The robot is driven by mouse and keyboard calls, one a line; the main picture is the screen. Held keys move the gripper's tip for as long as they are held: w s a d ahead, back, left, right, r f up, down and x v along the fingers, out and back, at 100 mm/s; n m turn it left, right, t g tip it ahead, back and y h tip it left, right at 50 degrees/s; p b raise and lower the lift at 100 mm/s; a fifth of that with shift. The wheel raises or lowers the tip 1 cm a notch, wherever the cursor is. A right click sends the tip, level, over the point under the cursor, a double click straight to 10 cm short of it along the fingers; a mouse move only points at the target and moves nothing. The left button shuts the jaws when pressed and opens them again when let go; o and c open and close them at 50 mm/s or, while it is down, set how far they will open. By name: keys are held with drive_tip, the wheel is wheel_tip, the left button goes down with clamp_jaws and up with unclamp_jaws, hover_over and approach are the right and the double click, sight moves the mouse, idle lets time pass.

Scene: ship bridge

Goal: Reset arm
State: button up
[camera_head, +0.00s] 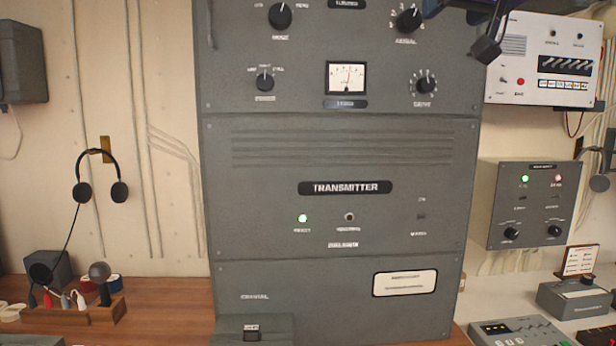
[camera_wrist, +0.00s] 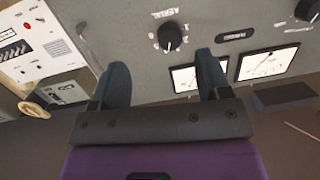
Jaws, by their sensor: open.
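My gripper (camera_wrist: 163,88) is open and empty in the wrist view, its two dark fingers apart. Its fingers point toward the grey panel of the transmitter cabinet, near a black knob labelled AERIAL (camera_wrist: 172,37). In the head view part of my gripper (camera_head: 486,48) shows at the top right, in front of the upper right edge of the grey transmitter cabinet (camera_head: 340,150). The aerial knob (camera_head: 408,20) is just left of it. I cannot tell whether the fingers touch anything.
A white panel (camera_head: 515,90) with switches hangs at the upper right. A grey box with lamps (camera_head: 540,175) is below it. Headphones (camera_head: 100,165) hang on the left wall. A wooden rack (camera_head: 75,312) stands on the left desk. The space before the cabinet's middle looks clear.

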drive_tip(key=s+d+f+g, duration=0.1)
drive_tip(key=s+f+g, duration=0.2)
drive_tip(key=s+f, duration=0.3)
drive_tip(key=s+d+f+g, duration=0.2)
drive_tip(key=s+f+g, duration=0.2)
drive_tip(key=f, duration=1.3)
drive_tip(key=s+d+f+g+h, duration=0.1)
drive_tip(key=s+f+g, duration=0.3)
drive_tip(key=s+f, duration=0.4)
wheel_tip(320, 180, down, 4)
drive_tip(key=shift+s+d+f, duration=0.1)
drive_tip(key=shift+s+d, duration=0.05)
drive_tip(key=shift+d, duration=0.5)
